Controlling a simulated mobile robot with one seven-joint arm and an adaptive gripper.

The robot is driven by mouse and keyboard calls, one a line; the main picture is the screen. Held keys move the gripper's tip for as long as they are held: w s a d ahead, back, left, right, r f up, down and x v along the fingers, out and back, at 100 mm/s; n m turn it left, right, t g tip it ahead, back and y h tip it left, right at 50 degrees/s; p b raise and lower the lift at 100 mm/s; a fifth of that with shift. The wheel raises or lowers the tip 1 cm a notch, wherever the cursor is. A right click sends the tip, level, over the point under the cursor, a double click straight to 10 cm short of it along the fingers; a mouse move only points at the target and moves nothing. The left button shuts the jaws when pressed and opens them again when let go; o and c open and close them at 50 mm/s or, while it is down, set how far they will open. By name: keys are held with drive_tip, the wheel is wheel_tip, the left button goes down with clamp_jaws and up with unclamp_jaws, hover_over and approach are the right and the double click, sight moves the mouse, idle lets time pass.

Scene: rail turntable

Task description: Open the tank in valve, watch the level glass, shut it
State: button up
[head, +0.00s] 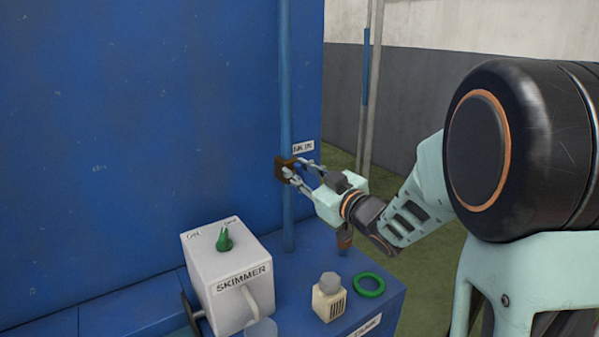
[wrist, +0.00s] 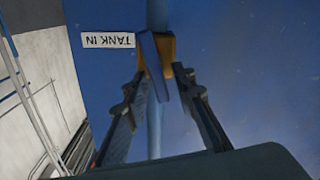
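The tank in valve (head: 283,168) is a small brown-orange body on an upright blue pipe (head: 287,90), beside the TANK IN label (head: 303,147). In the wrist view, the valve body (wrist: 168,52) has a blue lever (wrist: 155,62) pointing toward me, and the label (wrist: 108,40) appears upside down. My gripper (head: 300,172) is at the valve. In the wrist view its fingers (wrist: 163,82) stand apart, one on each side of the lever; I cannot tell whether either touches it. A thin upright with a blue stretch (head: 366,70) stands behind right; I cannot tell whether it is the level glass.
A grey SKIMMER box (head: 225,285) with a green knob (head: 223,238) stands on the blue ledge below. A small cream block with a grey top (head: 329,300) and a green ring (head: 369,285) are near the ledge's right end. A large blue wall (head: 140,130) fills the left.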

drive_tip(key=v, duration=1.2)
drive_tip(key=shift+w+d, duration=0.1)
